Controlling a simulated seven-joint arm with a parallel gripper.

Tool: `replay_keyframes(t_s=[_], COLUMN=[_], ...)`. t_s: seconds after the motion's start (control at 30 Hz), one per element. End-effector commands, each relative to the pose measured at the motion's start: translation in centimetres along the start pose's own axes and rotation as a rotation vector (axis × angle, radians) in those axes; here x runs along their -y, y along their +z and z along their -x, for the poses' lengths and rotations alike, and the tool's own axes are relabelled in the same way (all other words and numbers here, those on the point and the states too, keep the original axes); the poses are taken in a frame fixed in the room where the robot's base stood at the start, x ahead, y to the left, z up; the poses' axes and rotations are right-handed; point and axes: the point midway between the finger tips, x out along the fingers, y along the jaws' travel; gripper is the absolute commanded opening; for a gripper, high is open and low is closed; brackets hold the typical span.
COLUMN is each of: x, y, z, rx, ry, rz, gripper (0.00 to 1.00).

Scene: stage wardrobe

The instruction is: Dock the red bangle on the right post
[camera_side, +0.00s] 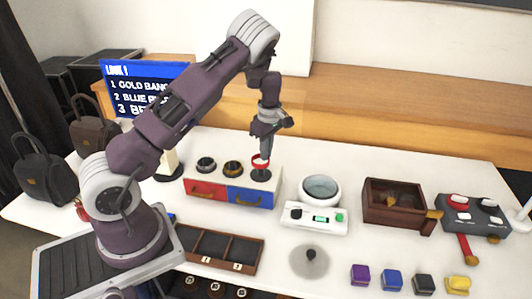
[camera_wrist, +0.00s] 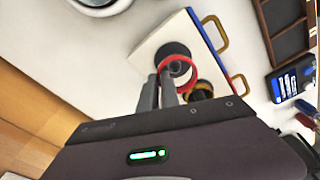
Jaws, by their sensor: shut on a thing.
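My gripper (camera_side: 262,148) points down and is shut on the red bangle (camera_side: 261,160) by its rim. The bangle is above the dark round base of the right post (camera_side: 261,175), on a white box (camera_side: 281,172). In the wrist view the gripper (camera_wrist: 160,90) holds the red bangle (camera_wrist: 193,76) near its edge. The right post (camera_wrist: 175,68) shows through the ring's opening, over its dark base (camera_wrist: 170,50). I cannot tell whether the bangle is around the post tip or only above it.
Two more posts with dark bases stand left on the box; the middle one (camera_side: 233,167) carries a gold-coloured ring. The box has red (camera_side: 206,190) and blue (camera_side: 250,197) drawers. A scale with a bowl (camera_side: 320,190) stands right. A divided wooden tray (camera_side: 222,248) lies in front.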

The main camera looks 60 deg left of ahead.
Motion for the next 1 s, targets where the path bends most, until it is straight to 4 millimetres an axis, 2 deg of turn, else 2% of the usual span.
replay_keyframes(t_s=[0.4,0.43,0.47,0.73,1.0], x=[0.0,0.0,0.0,0.0,0.0], y=[0.1,0.0,0.0,0.0,0.0], z=[0.0,0.0,0.0,0.0,2.5], rx=[0.001,0.001,0.001,0.0,0.001], ry=[0.0,0.0,0.0,0.0,0.001], rz=[0.0,0.0,0.0,0.0,-0.001], gripper=[0.0,0.12,0.15,0.15,0.15])
